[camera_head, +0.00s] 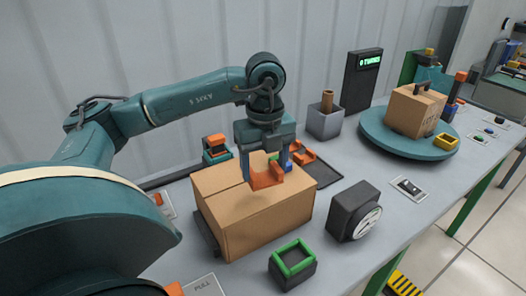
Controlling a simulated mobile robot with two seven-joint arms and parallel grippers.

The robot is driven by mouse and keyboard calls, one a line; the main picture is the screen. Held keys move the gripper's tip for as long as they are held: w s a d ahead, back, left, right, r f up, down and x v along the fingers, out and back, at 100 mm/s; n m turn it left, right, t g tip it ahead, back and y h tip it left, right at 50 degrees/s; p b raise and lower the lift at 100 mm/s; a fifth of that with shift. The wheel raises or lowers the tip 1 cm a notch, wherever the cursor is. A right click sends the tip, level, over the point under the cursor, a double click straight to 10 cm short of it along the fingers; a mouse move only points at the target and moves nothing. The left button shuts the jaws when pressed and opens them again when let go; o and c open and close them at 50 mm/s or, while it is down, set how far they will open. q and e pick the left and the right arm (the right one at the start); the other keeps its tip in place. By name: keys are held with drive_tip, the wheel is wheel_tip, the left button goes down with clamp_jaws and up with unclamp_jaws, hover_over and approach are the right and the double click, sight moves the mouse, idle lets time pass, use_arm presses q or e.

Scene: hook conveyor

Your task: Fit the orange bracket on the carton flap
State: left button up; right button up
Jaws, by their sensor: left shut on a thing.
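My left gripper (265,166) points down over the near carton and is shut on an orange bracket (267,180). My right gripper is not in view.
More orange pieces (303,153) lie on a dark mat (325,173) behind the carton. A dark gauge box (345,207) and a green-rimmed box (293,266) stand in front. A teal turntable (373,138) at the right bears another carton (414,112).

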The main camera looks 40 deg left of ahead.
sight(263, 176)
use_arm(q)
drive_tip(key=shift+w+a+r+n, duration=0.1)
drive_tip(key=shift+a+r+n, duration=0.2)
drive_tip(key=shift+n, duration=0.6)
drive_tip(key=shift+a+f, duration=0.1)
drive_tip(key=shift+f, duration=0.05)
drive_tip(key=shift+f+b, duration=0.75)
drive_tip(key=shift+f, duration=0.1)
drive_tip(key=shift+f+b, duration=0.65)
drive_tip(key=shift+f, duration=0.2)
drive_tip(key=shift+f+b, duration=0.4)
drive_tip(key=shift+f, duration=0.25)
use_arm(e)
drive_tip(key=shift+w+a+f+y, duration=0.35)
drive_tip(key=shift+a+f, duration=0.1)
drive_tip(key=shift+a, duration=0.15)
use_arm(q)
drive_tip(key=shift+f, duration=0.1)
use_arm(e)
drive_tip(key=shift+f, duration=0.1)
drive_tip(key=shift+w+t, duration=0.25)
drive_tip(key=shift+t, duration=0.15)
